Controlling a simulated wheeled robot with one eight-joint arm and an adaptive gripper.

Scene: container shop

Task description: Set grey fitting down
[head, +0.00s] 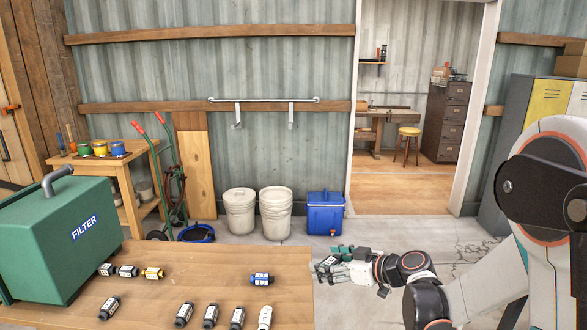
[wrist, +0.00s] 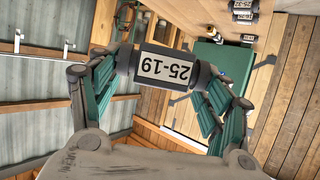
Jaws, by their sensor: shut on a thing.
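The grey fitting (wrist: 167,68), a short cylinder with dark ends and a white label reading 25-19, is held crosswise between the green fingers of my gripper in the wrist view. In the head view, my gripper (head: 333,265) is just off the right edge of the wooden table (head: 215,262), shut on the fitting (head: 327,262), which is small and partly covered by the fingers there. The fitting appears clear of the tabletop; its exact height is hard to tell.
On the table are a green FILTER box (head: 55,235), a blue-banded fitting (head: 261,279), a yellow-banded fitting (head: 153,273), a white fitting (head: 265,318) and several dark ones (head: 184,314). The tabletop's middle is bare. White buckets (head: 275,215) and a blue cooler (head: 325,213) stand behind.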

